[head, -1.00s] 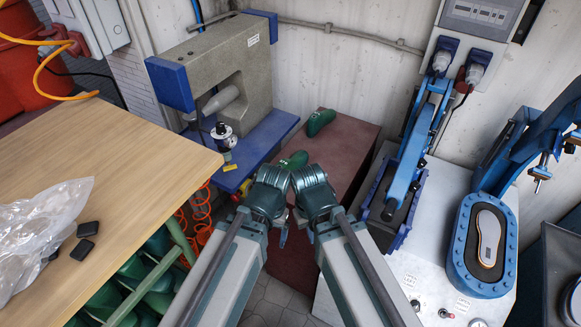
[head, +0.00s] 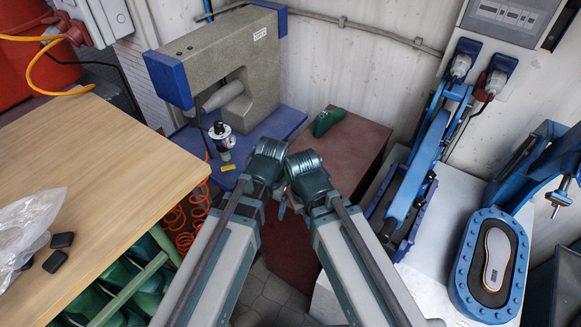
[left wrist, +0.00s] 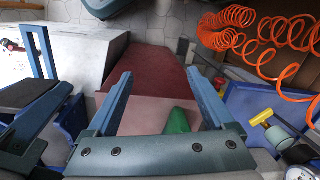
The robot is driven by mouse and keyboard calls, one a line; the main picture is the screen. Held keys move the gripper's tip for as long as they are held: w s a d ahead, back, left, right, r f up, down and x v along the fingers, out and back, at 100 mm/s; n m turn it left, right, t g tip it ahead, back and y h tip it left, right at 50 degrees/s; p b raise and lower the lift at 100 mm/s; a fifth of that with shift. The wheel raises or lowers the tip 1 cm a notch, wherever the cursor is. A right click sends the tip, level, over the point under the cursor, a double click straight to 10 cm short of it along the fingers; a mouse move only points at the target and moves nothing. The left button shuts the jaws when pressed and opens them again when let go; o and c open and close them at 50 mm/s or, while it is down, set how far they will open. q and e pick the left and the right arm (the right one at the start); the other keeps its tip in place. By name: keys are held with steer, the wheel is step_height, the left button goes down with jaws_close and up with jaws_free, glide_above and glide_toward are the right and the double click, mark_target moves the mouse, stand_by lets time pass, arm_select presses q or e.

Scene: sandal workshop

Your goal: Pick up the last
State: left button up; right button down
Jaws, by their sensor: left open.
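One green last (head: 328,121) lies on the dark red bench top (head: 352,140), near its far edge in the head view. In the left wrist view a green last (left wrist: 178,122) shows between the fingers of my left gripper (left wrist: 158,76), nearer the right finger and partly hidden by the gripper's base. The left gripper is open; I cannot tell whether it touches that last.
A grey machine with blue ends (head: 222,60) stands behind left on a blue base. A wooden table (head: 95,165) with a plastic bag (head: 28,230) is at left. Orange coiled hoses (left wrist: 240,32) hang close by. Blue presses (head: 490,265) stand on a white cabinet at right.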

arm_select(q)
steer(key=w+d+r+m+h+p, duration=0.1)
steer(key=w+d+r+m+p, duration=0.15)
steer(key=w, duration=0.85)
steer(key=w+d+r+m+p, duration=0.1)
steer(key=w+d+r+p, duration=0.2)
steer(key=w, duration=0.9)
steer(key=f+b, duration=0.9)
steer(key=shift+s+a, duration=0.15)
steer(key=shift+s, duration=0.05)
step_height(320, 180, down, 5)
steer(key=b, duration=0.5)
steer(key=shift+f, duration=0.2)
steer(key=shift+r, duration=0.1)
jaws_close()
